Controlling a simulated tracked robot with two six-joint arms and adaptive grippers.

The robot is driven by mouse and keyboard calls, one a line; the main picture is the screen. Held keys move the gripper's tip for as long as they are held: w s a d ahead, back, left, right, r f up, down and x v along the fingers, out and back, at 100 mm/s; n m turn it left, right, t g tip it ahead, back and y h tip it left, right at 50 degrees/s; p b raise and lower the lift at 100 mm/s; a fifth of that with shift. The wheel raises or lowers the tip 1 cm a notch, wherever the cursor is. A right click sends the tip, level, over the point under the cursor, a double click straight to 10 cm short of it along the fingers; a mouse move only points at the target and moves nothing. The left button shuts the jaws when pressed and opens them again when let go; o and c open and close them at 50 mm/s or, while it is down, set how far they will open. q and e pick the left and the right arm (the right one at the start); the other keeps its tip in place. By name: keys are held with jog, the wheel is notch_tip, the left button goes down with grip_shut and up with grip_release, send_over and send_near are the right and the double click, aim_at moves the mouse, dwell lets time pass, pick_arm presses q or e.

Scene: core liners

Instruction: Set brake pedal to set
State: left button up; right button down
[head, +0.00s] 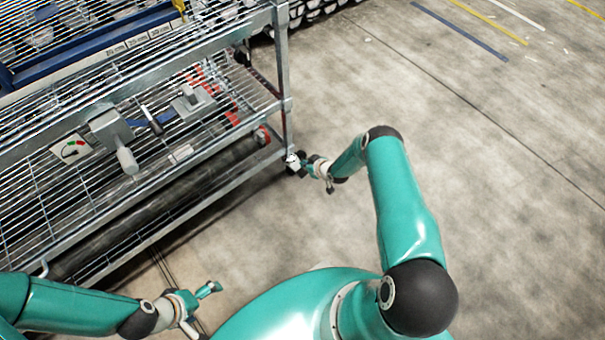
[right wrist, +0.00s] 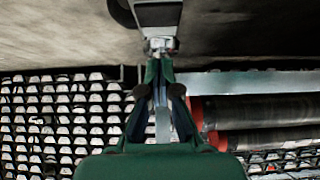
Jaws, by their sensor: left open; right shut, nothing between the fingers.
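A small caster with a pale metal body stands under the near right corner post of the wire rack; its body (right wrist: 158,14) shows at the top of the right wrist view. The brake pedal appears to be the small metal plate (right wrist: 160,43) at the caster's edge; its set or released position cannot be told. My right gripper (right wrist: 160,62) is shut and empty, its tips right at the plate; contact is unclear. In the head view my right gripper (head: 304,166) is beside the caster (head: 293,159). My left gripper (head: 207,296) is open and empty, low at the left, away from the caster.
The wire rack (head: 281,60) fills the left, with grey devices (head: 112,128) and a white card (head: 70,149) on its shelf. Dark cylinders with red ends (right wrist: 215,125) show in the right wrist view. Concrete floor (head: 480,190) to the right is open.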

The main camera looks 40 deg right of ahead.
aim_at(301, 169)
pick_arm(q)
jog(key=shift+f+b, duration=0.65)
jog(key=shift+f, duration=0.35)
pick_arm(e)
jog(key=shift+w+f, duration=0.2)
jog(key=shift+f, duration=2.1)
